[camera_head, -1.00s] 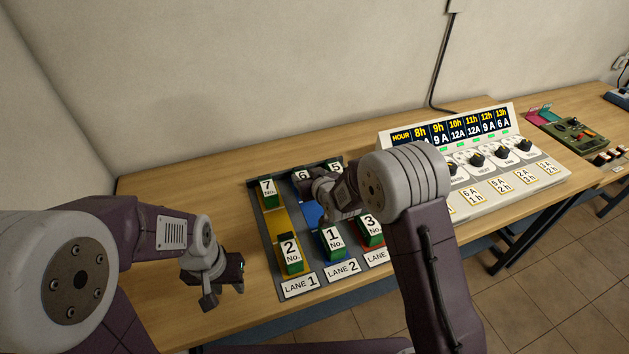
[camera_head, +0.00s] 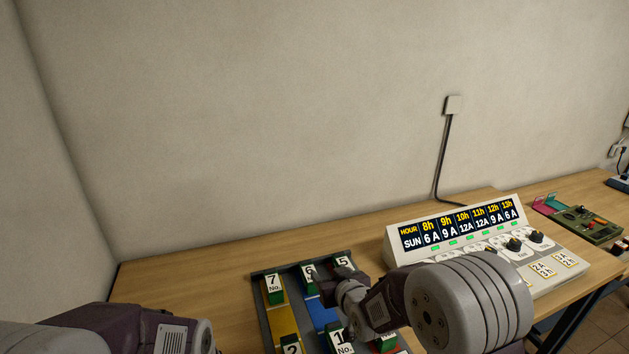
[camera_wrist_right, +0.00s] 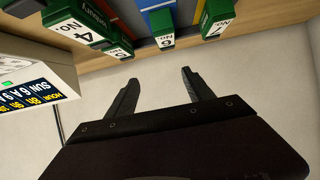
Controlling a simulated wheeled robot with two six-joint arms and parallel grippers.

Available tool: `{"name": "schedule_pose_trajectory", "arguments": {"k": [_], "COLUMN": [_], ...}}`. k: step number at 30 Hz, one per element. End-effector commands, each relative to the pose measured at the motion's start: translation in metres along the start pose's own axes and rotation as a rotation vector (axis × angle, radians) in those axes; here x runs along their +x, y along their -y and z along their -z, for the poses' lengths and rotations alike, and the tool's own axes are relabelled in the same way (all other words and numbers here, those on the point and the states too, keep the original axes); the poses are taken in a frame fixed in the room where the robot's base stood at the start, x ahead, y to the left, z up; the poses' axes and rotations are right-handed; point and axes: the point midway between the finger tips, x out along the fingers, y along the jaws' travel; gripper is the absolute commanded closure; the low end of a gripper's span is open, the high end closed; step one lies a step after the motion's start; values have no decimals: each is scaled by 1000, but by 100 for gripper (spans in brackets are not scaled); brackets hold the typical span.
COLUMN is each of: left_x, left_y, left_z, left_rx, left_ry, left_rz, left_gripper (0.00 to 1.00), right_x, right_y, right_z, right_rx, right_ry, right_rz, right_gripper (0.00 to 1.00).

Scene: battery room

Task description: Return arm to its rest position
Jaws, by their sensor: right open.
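My right arm comes in at the lower right, and its gripper (camera_head: 343,287) is over the lane rack (camera_head: 263,312), near battery 6 (camera_head: 309,281) and battery 5 (camera_head: 343,263). In the right wrist view this gripper (camera_wrist_right: 160,76) has its two fingers apart with nothing between them. Battery 4 (camera_wrist_right: 75,28), battery 5 (camera_wrist_right: 122,50), battery 6 (camera_wrist_right: 163,30) and battery 7 (camera_wrist_right: 216,18) show upside down beyond the fingers, apart from them. My left arm shows only in part at the lower left; its gripper is out of the picture.
The charger console (camera_head: 400,253) with its hour display stands right of the rack, partly behind my right arm. A green device (camera_head: 585,224) is farther right. Battery 7 (camera_head: 273,286) and battery 1 (camera_head: 341,341) stand in the rack. The table (camera_head: 190,270) left of the rack is clear.

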Motion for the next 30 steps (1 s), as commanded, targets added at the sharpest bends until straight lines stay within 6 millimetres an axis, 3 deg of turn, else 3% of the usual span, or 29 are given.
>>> {"name": "schedule_pose_trajectory", "arguments": {"k": [2,3,5,6,8,12,15,19,30], "left_x": [0,0,0,0,0,0,0,0,0], "left_y": [0,0,0,0,0,0,0,0,0], "left_z": [0,0,0,0,0,0,0,0,0], "left_rx": [0,0,0,0,0,0,0,0,0], "left_ry": [0,0,0,0,0,0,0,0,0], "left_rz": [0,0,0,0,0,0,0,0,0], "left_gripper": [64,64,64,64,64,64,64,64,64], "right_x": [-20,-38,-65,-82,-109,-167,-197,-215,-215], "right_y": [-35,-58,-80,-88,-90,-73,-60,-54,-53], "right_z": [26,21,-12,-38,-77,-153,-185,-199,-199], "right_rx": [32,59,104,133,173,235,256,268,269], "right_ry": [-51,-13,125,227,385,718,885,981,986], "right_rz": [-64,-110,-159,-178,-193,-184,-169,-160,-160], "right_gripper": [39,39,39,39,39,39,39,39,39]}}
